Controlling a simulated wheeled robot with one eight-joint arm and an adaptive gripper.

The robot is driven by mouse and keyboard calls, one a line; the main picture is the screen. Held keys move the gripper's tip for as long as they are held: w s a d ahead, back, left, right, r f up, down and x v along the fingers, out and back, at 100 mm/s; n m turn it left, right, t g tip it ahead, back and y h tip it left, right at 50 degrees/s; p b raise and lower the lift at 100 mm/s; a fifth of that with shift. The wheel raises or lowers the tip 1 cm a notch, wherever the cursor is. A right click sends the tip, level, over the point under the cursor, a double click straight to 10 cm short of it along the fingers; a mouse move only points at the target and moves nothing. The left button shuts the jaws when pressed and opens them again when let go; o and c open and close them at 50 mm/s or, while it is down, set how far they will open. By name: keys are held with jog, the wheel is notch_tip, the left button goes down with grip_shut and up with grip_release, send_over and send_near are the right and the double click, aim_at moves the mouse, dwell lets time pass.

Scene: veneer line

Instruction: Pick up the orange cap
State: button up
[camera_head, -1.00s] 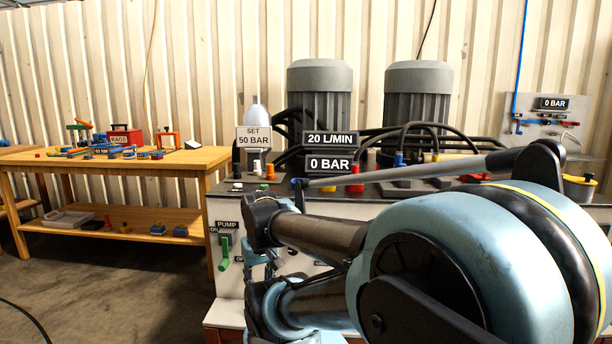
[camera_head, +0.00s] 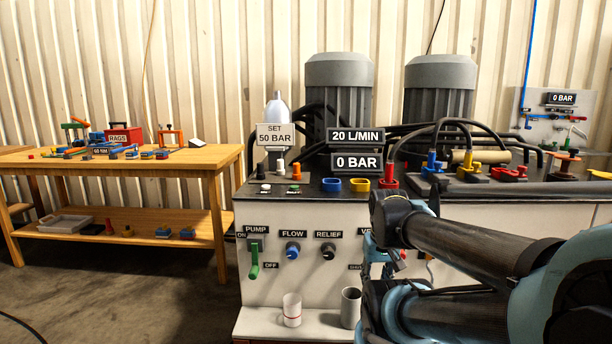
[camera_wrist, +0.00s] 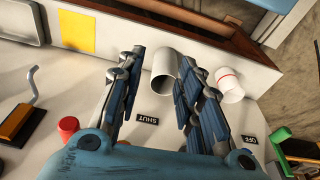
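An orange cap (camera_head: 296,170) stands on the dark top of the hydraulic unit (camera_head: 325,188), just right of a small white cylinder and under the SET 50 BAR sign. My gripper (camera_wrist: 160,58) is open and empty in the wrist view, its two dark ridged fingers apart. The mouth of a grey cup (camera_wrist: 164,76) shows between and beyond the fingers. The orange cap cannot be made out in the wrist view. In the head view my arm is in front of the unit, right of and lower than the cap; the fingers are not clearly seen there.
A white cup with a red band (camera_head: 292,311) and the grey cup (camera_head: 350,308) stand on the unit's low ledge. A wooden bench (camera_head: 120,160) is at left.

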jog(key=shift+o, duration=0.6)
jog(key=shift+d, duration=0.15)
jog(key=shift+o, duration=0.9)
jog(key=shift+s+r, duration=0.25)
jog(key=shift+s, duration=0.05)
notch_tip(320, 180, up, 38)
jog(key=n+y, duration=0.1)
jog(key=n, duration=0.7)
send_over(297, 166)
jog(key=d, duration=0.1)
jog(key=shift+g, duration=0.4)
jog(key=f, duration=0.3)
jog(key=w+f, duration=0.1)
jog(key=f, duration=0.6)
jog(key=shift+w+a+f, duration=0.25)
jog(key=shift+a+f, duration=0.3)
jog(key=shift+f, duration=2.7)
